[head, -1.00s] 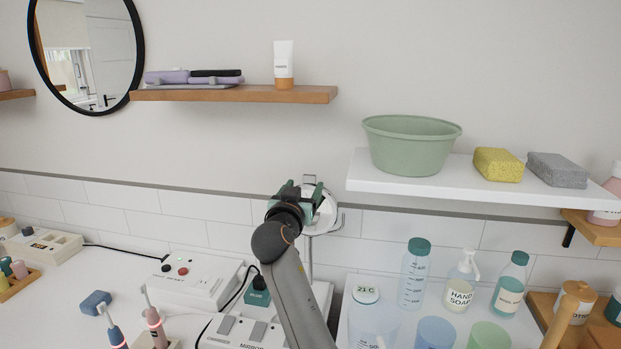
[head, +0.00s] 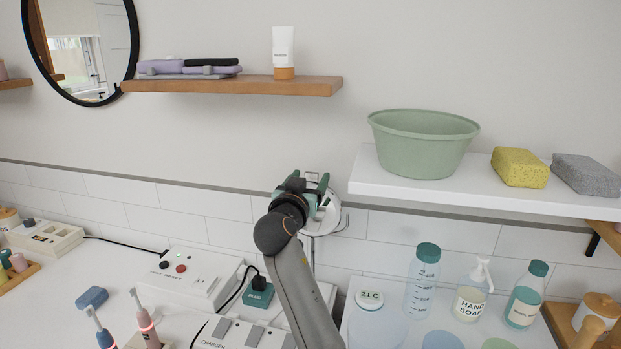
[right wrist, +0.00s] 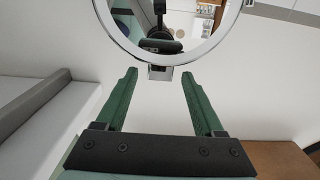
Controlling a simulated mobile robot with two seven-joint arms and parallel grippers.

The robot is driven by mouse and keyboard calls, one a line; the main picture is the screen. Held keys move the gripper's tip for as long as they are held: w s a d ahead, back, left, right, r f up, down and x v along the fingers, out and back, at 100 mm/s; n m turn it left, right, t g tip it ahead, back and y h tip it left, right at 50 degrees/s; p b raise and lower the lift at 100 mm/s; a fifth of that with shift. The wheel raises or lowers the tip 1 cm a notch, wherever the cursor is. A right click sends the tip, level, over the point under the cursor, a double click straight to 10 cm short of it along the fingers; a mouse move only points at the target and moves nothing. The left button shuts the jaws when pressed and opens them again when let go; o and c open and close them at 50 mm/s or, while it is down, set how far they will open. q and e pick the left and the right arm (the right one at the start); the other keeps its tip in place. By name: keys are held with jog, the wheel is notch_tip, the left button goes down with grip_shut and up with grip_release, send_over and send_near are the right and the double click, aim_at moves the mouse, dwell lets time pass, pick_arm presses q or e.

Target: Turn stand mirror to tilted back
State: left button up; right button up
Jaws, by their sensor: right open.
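The stand mirror (head: 330,216) is a small round mirror with a chrome rim on a thin post. In the head view it stands near the tiled wall, partly hidden behind my right gripper (head: 303,188). In the right wrist view the mirror's rim and glass (right wrist: 168,50) fill the top middle, with a small metal tab at the rim's near edge. My right gripper's two green fingers (right wrist: 159,74) are open, one on each side of that tab. The gap between the fingers looks empty, and I cannot tell whether either touches the mirror. My left gripper is not in view.
A white shelf (head: 450,192) with a green basin (head: 424,145) and sponges juts out to the right, close to the mirror. A wooden shelf (head: 235,86) is above.

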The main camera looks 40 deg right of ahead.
grip_shut()
dwell(0.6)
dwell(0.8)
